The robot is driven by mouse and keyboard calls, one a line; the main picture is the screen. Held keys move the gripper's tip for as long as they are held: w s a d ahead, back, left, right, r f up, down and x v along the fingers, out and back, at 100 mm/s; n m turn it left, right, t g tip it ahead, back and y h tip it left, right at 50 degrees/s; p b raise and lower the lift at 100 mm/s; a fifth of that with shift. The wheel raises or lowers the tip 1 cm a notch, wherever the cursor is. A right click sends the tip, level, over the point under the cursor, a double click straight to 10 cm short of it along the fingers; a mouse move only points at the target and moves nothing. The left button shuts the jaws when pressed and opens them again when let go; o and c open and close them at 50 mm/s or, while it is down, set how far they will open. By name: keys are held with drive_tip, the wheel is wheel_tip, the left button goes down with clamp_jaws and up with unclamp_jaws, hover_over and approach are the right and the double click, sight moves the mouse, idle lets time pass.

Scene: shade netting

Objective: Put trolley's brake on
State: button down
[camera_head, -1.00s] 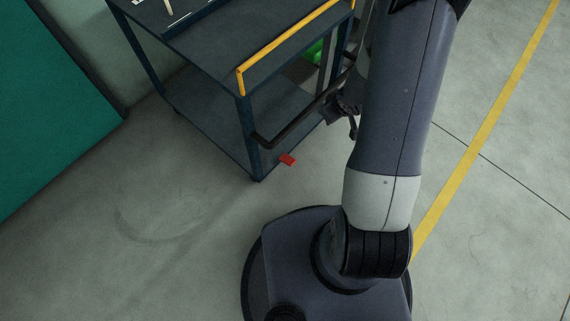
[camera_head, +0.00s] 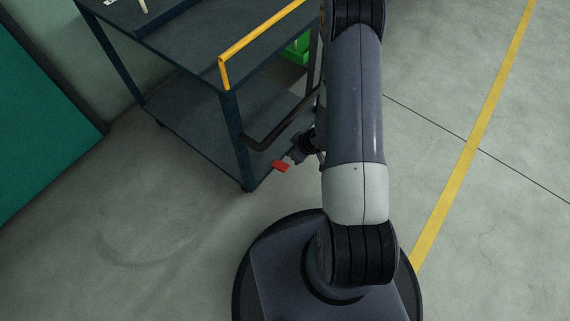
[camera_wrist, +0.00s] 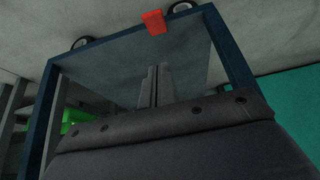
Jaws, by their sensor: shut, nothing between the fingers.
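The trolley (camera_head: 232,130) is a dark blue two-shelf cart with a yellow rail along its near top edge. A small red brake pedal (camera_head: 281,166) sticks out low at its near end, close to the floor. The pedal also shows in the wrist view (camera_wrist: 154,22), between two casters. My gripper (camera_head: 291,159) is low at the trolley's near end, just right of the pedal. In the wrist view my gripper's fingers (camera_wrist: 159,70) are together and empty, pointing towards the pedal. I cannot tell whether they touch it, or whether the pedal is up or down.
A green object (camera_head: 297,50) shows by the trolley's right side. A teal panel (camera_head: 40,120) stands at left. The floor left of the trolley's near end is clear.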

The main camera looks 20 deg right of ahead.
drive_tip(key=shift+f, duration=0.1)
drive_tip(key=b, duration=0.5)
hover_over(287, 169)
drive_tip(key=w+a, duration=0.1)
drive_tip(key=w, duration=0.1)
drive_tip(key=f, duration=0.9)
drive_tip(key=shift+s+a+f, duration=0.1)
drive_tip(key=shift+s+f, duration=0.1)
drive_tip(key=shift+f, duration=0.1)
drive_tip(key=shift+s+d+f+b, duration=0.2)
drive_tip(key=shift+f+b, duration=0.1)
drive_tip(key=shift+f, duration=0.2)
drive_tip(key=shift+s+d+f+b, duration=0.1)
drive_tip(key=shift+s+f+b, duration=0.15)
drive_tip(key=shift+f, duration=0.25)
drive_tip(key=shift+s+d+f, duration=0.1)
drive_tip(key=shift+f, duration=0.35)
